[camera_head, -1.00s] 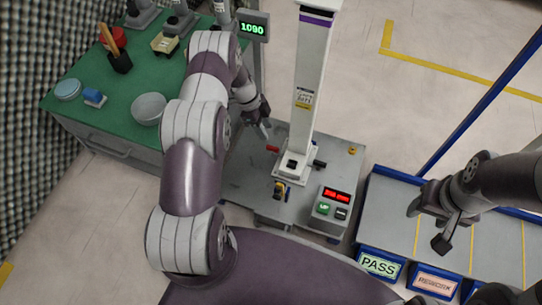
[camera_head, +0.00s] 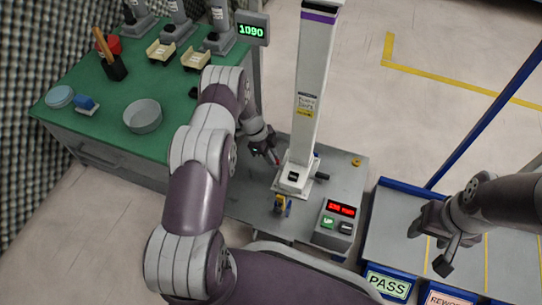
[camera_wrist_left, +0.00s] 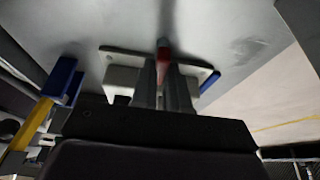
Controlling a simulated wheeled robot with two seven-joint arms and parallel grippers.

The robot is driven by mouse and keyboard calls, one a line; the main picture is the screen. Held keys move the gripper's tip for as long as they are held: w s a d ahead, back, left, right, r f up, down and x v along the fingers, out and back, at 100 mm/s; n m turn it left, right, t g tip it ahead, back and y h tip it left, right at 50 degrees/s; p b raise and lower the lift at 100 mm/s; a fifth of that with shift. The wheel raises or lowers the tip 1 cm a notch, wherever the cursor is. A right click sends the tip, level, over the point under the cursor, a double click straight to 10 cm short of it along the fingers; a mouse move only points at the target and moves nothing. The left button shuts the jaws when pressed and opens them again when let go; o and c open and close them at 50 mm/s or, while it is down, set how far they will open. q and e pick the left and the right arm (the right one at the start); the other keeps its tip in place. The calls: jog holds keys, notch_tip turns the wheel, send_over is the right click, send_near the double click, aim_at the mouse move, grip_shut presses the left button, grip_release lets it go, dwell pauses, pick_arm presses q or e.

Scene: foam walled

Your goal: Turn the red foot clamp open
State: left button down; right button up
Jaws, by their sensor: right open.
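The red foot clamp (camera_head: 276,160) is a small red handle at the left of the white column's base (camera_head: 293,183). In the left wrist view the red handle (camera_wrist_left: 163,49) runs between my two fingers, with little gap on either side. My left gripper (camera_head: 273,157) looks closed around it, and its fingers hide part of the handle. A black handle (camera_head: 321,177) sticks out at the right of the base. My right gripper (camera_head: 430,248) is open and empty above the trays at the right.
The white column (camera_head: 308,95) rises from the grey platform (camera_head: 245,207). A green table (camera_head: 100,135) with a bowl (camera_head: 143,116) lies left. PASS (camera_head: 388,284) and REWORK trays are at right.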

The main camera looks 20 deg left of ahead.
pick_arm(q)
jog(key=shift+n, duration=0.3)
jog(key=shift+s+r+n+t+p, duration=0.1)
jog(key=shift+n+t+p, duration=0.3)
jog(key=shift+n+p, duration=0.15)
jog(key=shift+n+t, duration=0.3)
jog(key=shift+n, duration=0.55)
jog(key=n, duration=0.2)
jog(key=shift+s+n+t+y, duration=0.1)
jog(key=shift+n+t+y, duration=0.3)
jog(key=n, duration=0.1)
jog(key=n+t, duration=0.1)
jog(key=shift+d+f+n+y+b, duration=0.1)
jog(key=shift+f+n+y+b, duration=0.2)
jog(key=shift+n, duration=0.1)
jog(key=n+t+y+b, duration=0.1)
jog(key=n+b, duration=0.1)
jog(key=n, duration=0.2)
jog(key=shift+s+d+r, duration=0.1)
jog(key=n+y, duration=0.1)
jog(key=n, duration=0.1)
jog(key=shift+d+r+n+b, duration=0.1)
jog(key=shift+n+b, duration=0.2)
jog(key=shift+b, duration=0.05)
jog(key=shift+n+y, duration=0.6)
jog(key=shift+n, duration=0.5)
